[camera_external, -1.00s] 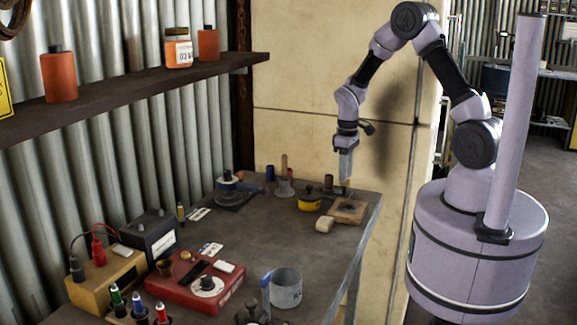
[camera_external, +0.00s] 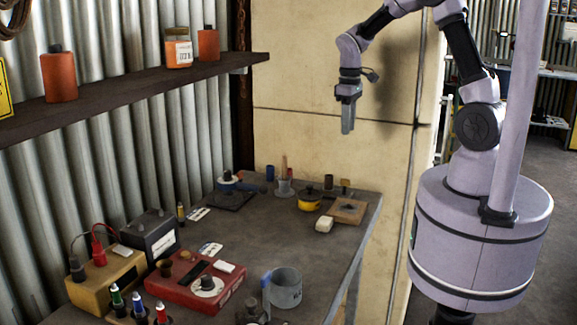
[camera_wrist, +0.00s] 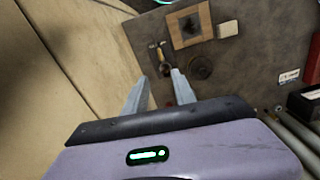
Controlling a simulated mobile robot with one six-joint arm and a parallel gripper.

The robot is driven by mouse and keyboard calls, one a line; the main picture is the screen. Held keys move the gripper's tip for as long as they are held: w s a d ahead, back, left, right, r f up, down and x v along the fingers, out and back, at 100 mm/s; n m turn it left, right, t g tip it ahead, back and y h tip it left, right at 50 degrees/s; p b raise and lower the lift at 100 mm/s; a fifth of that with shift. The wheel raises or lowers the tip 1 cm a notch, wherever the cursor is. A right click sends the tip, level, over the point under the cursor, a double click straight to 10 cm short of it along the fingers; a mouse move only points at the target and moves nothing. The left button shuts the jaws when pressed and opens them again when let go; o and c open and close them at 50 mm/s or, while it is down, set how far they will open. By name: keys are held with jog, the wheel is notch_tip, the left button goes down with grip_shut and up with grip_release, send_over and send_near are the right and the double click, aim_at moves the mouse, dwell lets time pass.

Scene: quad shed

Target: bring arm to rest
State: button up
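My gripper (camera_external: 348,124) hangs in the air above the far end of the workbench (camera_external: 265,240), pointing down, in front of the cream wall panel. In the wrist view its two fingers (camera_wrist: 159,75) stand apart with nothing held between them. The gripper is well clear of everything on the bench. The top of my arm's bend is cut off by the upper edge of the external view.
Below are a wooden board (camera_external: 359,208), a pale block (camera_external: 324,225) and a yellow pot (camera_external: 309,206). A red box (camera_external: 179,289) and a grey mug (camera_external: 289,294) stand nearer. A wall shelf (camera_external: 130,88) carries orange containers. Air around the gripper is free.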

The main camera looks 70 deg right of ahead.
jog(key=shift+a, duration=0.1)
jog(key=s+a+m+t+y+b, duration=0.1)
jog(key=s+a+t+b, duration=0.2)
jog(key=s+a+b, duration=0.3)
jog(key=s+a+m+t+y+b, duration=0.1)
jog(key=s+a+b, duration=0.6)
jog(key=a, duration=1)
jog(key=s+m+t, duration=0.1)
jog(key=s, duration=0.1)
jog(key=shift+s+f+t, duration=0.2)
jog(key=shift+s+t, duration=0.15)
jog(key=shift+t, duration=0.05)
jog(key=shift+a, duration=0.1)
dwell(0.3)
